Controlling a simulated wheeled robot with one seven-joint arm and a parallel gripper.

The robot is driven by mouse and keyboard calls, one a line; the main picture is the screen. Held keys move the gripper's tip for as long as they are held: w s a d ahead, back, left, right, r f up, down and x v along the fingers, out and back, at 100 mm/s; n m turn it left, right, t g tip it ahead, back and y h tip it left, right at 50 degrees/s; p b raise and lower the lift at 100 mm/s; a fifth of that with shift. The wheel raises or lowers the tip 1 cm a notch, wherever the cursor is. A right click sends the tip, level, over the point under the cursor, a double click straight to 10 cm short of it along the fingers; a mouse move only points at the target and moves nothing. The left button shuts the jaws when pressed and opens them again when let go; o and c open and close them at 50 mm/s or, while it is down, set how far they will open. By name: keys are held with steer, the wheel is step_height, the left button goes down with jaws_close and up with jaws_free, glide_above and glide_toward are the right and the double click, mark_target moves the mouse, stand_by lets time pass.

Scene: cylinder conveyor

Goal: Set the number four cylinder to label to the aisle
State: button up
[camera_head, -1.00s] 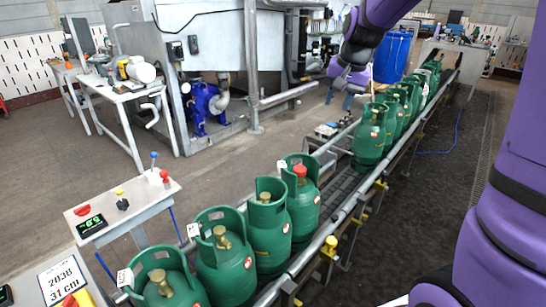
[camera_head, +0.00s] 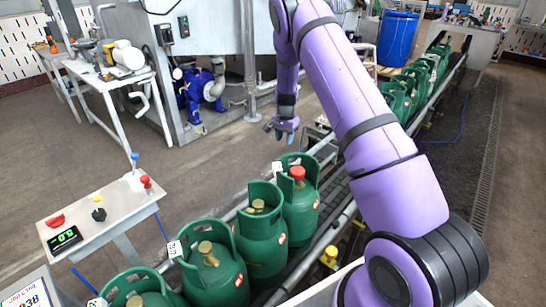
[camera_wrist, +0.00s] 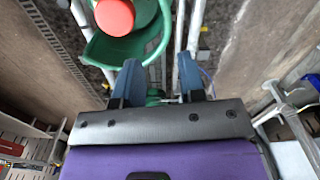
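The near group of green gas cylinders stands upright in a row on the conveyor. The farthest of this group has a red cap (camera_head: 297,173) inside its green collar (camera_head: 304,205). A small white tag (camera_head: 278,167) sits on the left side of its collar. No number shows on it that I can read. My gripper (camera_head: 284,133) is above and beyond this cylinder in the head view, apart from it and pointing down. In the wrist view my gripper (camera_wrist: 160,78) has its two blue-grey fingers apart with nothing between them. The red cap (camera_wrist: 115,14) and green collar (camera_wrist: 100,48) show beyond the fingertips.
Nearer cylinders (camera_head: 262,240) crowd along the conveyor rail (camera_head: 333,225). Another row of cylinders (camera_head: 415,85) stands farther along. A control table (camera_head: 105,205) with a green display is at left. The floor (camera_head: 200,170) between table and machine is free.

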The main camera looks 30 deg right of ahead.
mark_target(283, 156)
steer(key=shift+w+d+f, duration=0.1)
steer(key=shift+w+f, duration=0.25)
steer(key=shift+f, duration=0.25)
steer(key=shift+w+d+f, duration=0.1)
steer(key=shift+w+f, duration=0.2)
steer(key=shift+f, duration=0.55)
step_height(283, 156, down, 10)
steer(key=shift+a+f, duration=0.1)
jaws_close()
